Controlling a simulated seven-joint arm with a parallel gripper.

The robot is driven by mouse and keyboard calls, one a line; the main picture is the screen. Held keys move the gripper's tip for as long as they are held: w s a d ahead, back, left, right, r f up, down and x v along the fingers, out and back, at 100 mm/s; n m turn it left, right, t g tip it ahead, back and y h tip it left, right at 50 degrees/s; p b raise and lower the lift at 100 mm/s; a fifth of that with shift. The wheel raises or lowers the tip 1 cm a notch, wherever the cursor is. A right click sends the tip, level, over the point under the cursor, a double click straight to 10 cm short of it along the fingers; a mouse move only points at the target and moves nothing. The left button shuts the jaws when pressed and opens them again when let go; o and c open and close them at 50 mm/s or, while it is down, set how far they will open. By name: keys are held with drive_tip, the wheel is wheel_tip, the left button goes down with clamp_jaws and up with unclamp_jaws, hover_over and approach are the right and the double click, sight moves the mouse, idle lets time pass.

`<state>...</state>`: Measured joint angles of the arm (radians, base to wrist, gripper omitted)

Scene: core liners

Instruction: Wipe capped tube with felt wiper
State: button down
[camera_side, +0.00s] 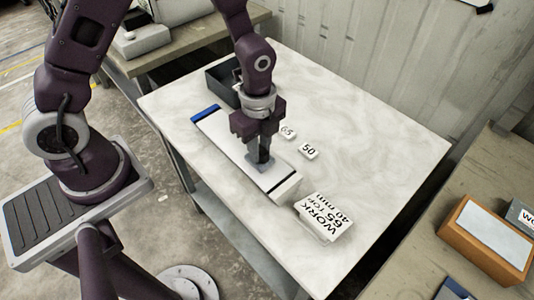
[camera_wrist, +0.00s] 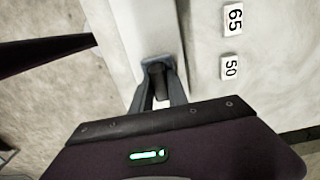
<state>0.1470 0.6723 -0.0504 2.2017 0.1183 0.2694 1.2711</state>
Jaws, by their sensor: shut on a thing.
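A long white tube-like bar (camera_side: 225,140) lies across the marble-topped table, with a blue end (camera_side: 205,113) at its far left. It also shows in the wrist view (camera_wrist: 147,25), running up from between the fingers. My gripper (camera_side: 263,157) points down over the near half of the bar. It is shut on a dark grey piece, likely the felt wiper (camera_side: 259,164), whose flat lower part is at the bar's top face. The dark piece (camera_wrist: 157,78) sits between both fingers in the wrist view. I cannot tell whether it presses on the bar.
White tags marked 65 (camera_side: 288,132) and 50 (camera_side: 308,151) lie right of the bar. A white block lettered WORK 65 TOP 40 mm (camera_side: 325,217) stands near the bar's near end. A dark open box (camera_side: 222,82) is behind. The table's (camera_side: 380,145) right side is clear.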

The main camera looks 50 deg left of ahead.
drive_tip(key=shift+a+f, duration=0.1)
drive_tip(key=shift+a, duration=0.75)
drive_tip(key=shift+a+r, duration=0.2)
drive_tip(key=shift+a, duration=0.1)
drive_tip(key=shift+d+r, duration=0.1)
drive_tip(key=shift+r, duration=3.75)
